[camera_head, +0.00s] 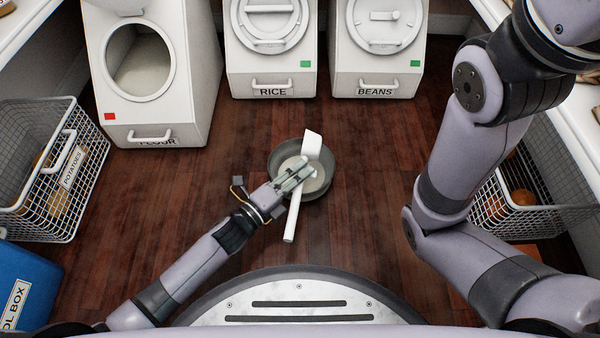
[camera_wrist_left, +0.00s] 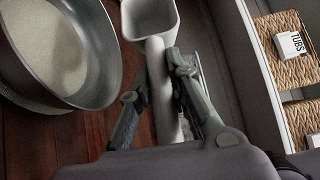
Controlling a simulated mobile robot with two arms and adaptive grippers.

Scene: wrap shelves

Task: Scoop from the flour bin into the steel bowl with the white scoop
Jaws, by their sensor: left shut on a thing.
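The flour bin (camera_head: 188,75) stands at the back left with its round opening uncovered and pale flour (camera_head: 139,65) inside. The steel bowl (camera_head: 276,157) is in the middle of the head view and holds pale flour; its wall also shows at the left of the wrist view (camera_wrist_left: 100,65). My left gripper (camera_head: 296,172) is shut on the handle of the white scoop (camera_head: 312,144), in front of and partly covering the bowl in the head view. My right gripper is out of view.
The closed rice bin (camera_head: 272,75) and beans bin (camera_head: 374,75) stand at the back. A wire potato basket (camera_head: 50,225) and a blue tool box (camera_head: 22,290) are at the left. Another wire basket (camera_head: 560,219) is at the right. The wooden floor (camera_head: 150,235) between is clear.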

